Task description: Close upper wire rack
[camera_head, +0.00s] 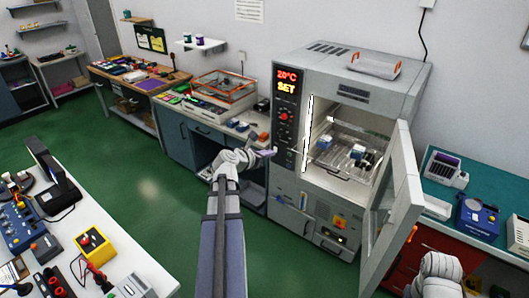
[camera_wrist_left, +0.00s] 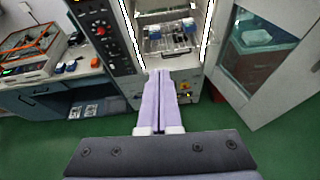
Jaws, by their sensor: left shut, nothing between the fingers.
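The test oven (camera_head: 325,200) stands open, its glass-windowed door (camera_head: 393,205) swung out to the right. Wire racks (camera_head: 340,133) show inside the chamber, with small blue-and-white devices (camera_head: 357,152) on them. The racks (camera_wrist_left: 155,45) also show straight ahead in the left wrist view; how far the upper one is out is hard to tell. My left gripper (camera_head: 268,153) is shut and empty, in front and to the left of the oven opening. Its lilac fingers (camera_wrist_left: 159,74) lie together in the wrist view. My right gripper (camera_head: 440,268) shows partly at the lower right; its fingers cannot be made out.
The open door stands between the oven front and my right gripper. A blue cabinet (camera_head: 205,140) with a worktop adjoins the oven on the left. A teal-topped bench (camera_head: 500,193) stands on the right. Green floor (camera_head: 150,190) is clear before the oven. A white table (camera_head: 125,262) is at the lower left.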

